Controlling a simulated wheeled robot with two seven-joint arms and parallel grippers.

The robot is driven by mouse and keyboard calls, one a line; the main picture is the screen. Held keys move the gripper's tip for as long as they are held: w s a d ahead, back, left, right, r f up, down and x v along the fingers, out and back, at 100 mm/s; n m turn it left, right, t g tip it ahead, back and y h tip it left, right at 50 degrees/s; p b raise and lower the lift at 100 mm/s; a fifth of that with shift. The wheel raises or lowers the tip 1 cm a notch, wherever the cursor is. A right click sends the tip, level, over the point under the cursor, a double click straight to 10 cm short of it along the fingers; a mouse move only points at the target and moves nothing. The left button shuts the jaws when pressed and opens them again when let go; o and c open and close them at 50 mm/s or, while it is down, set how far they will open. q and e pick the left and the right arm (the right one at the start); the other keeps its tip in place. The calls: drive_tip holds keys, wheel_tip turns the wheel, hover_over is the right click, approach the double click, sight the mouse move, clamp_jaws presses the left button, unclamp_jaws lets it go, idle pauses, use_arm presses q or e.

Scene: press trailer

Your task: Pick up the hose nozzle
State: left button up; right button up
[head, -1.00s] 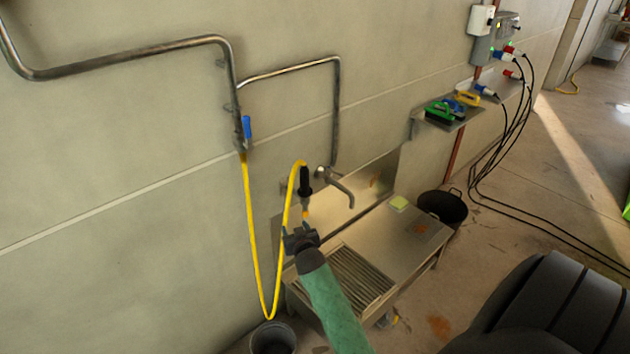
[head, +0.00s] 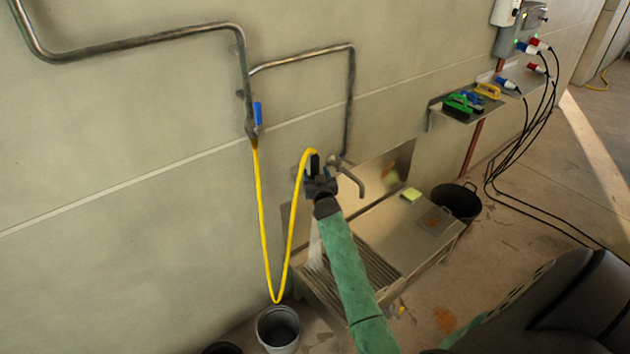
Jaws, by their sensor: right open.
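The hose nozzle (head: 315,162) is black and hangs upright at the end of a yellow hose (head: 259,210), by the wall above the metal sink. Only its upper part shows; my right gripper hides the rest. My right gripper (head: 320,184) is open at the nozzle, its dark jaws overlapping the nozzle's lower part in the head view. I cannot tell whether the jaws touch it. A pale spray-like streak shows below the gripper, beside my green-sleeved right arm. My left gripper is not in view.
A metal tap (head: 350,176) sits close to the right of the gripper. The steel sink bench (head: 405,240) stands below, with a yellow-green sponge (head: 411,194) on it. A grey bucket (head: 278,330) and a black bucket (head: 459,202) stand on the floor. A shelf (head: 436,107) holds brushes.

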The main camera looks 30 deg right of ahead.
drive_tip(key=shift+x, duration=0.95)
drive_tip(key=c, duration=0.8)
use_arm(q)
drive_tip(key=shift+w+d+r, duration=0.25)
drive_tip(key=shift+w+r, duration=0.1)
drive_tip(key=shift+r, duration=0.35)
use_arm(e)
drive_tip(key=shift+c, duration=1.1)
drive_tip(key=shift+r, duration=0.1)
